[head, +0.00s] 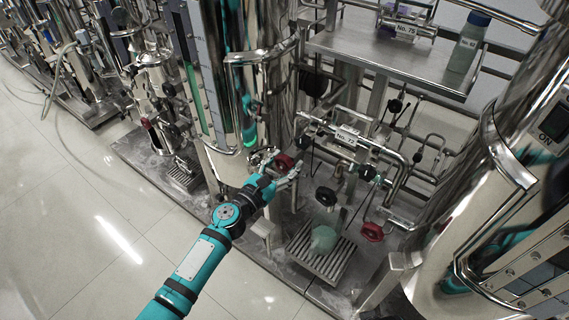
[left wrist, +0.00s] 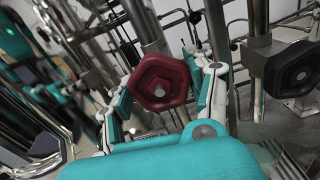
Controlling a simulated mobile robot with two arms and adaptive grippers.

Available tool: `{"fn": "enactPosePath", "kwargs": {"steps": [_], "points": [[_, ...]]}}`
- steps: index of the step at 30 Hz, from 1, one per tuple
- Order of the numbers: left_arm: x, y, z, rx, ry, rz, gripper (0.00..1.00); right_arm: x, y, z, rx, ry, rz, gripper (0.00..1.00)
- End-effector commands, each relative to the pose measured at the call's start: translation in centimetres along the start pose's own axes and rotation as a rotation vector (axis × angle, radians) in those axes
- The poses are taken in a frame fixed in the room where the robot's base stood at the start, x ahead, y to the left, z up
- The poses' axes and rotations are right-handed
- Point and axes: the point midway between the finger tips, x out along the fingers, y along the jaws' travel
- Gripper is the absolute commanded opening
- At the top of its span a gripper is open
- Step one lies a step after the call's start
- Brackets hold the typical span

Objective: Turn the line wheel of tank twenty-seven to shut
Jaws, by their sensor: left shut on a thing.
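My left gripper (head: 282,168) reaches in from the lower left to a small dark red hand wheel (head: 285,161) at the foot of a shiny steel tank (head: 222,115). In the left wrist view the red wheel (left wrist: 160,80) sits between the two fingers of my left gripper (left wrist: 165,92), which are shut on its sides. The wheel's face points toward the camera. No tank label reading twenty-seven is legible. My right gripper is not in view.
A black wheel (head: 326,196) and another red wheel (head: 372,232) are on pipes to the right, below a tag that seems to read No. 72 (head: 347,135). A grated drain (head: 335,262) with a greenish vessel (head: 323,239) lies below. Pale floor (head: 70,220) is clear at left.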

Motion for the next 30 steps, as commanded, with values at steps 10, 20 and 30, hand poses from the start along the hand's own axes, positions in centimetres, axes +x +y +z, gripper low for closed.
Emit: {"fn": "enactPosePath", "kwargs": {"steps": [10,20,30], "points": [[0.0,0.0,-0.1,0.051,0.001,0.000,0.23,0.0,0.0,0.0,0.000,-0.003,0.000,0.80],[-0.1,0.0,-0.3,0.281,0.001,0.000,0.23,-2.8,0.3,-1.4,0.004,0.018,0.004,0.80],[-0.1,0.0,-0.3,0.605,0.001,-0.001,0.23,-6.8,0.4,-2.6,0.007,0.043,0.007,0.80]]}}
